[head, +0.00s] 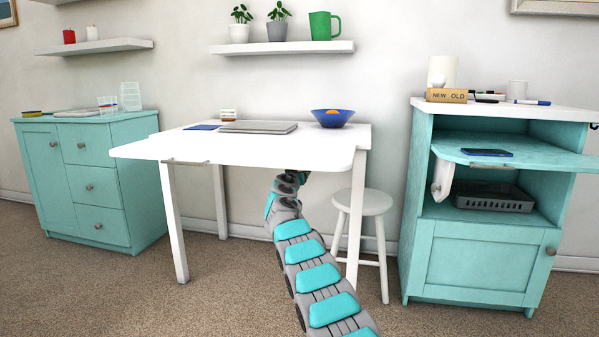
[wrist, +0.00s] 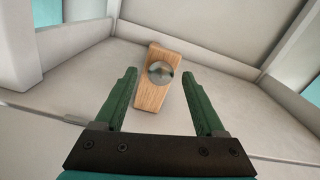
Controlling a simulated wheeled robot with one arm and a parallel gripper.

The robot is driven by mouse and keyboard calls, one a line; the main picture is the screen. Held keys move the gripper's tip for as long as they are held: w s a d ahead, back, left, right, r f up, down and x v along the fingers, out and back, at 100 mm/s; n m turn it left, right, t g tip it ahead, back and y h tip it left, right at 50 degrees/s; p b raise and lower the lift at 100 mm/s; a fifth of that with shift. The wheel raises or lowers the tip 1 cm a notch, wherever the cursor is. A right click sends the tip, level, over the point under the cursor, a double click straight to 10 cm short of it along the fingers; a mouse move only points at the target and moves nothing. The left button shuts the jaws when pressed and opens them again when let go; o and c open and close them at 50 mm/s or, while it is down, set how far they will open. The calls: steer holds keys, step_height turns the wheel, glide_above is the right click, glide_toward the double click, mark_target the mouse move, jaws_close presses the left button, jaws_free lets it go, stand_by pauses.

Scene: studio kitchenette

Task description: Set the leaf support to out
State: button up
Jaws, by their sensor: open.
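The wooden leaf support (wrist: 150,108) is a short light-wood bar with a round metal pivot or knob (wrist: 160,72), seen against the pale underside of the table in the wrist view. My gripper (wrist: 158,76) is open, with its green fingers on either side of the bar. No clear contact shows. In the head view the white table (head: 230,152) has a level top reaching forward. My arm goes up under its right part, and the table hides the gripper and the support there.
A blue bowl (head: 333,118), a closed laptop (head: 258,127) and a dark blue item (head: 202,127) lie on the table. A white stool (head: 375,202) stands by its right leg. Teal cabinets stand left (head: 95,185) and right (head: 478,262). The floor in front is clear.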

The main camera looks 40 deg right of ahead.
jaws_close()
stand_by(0.6)
stand_by(0.8)
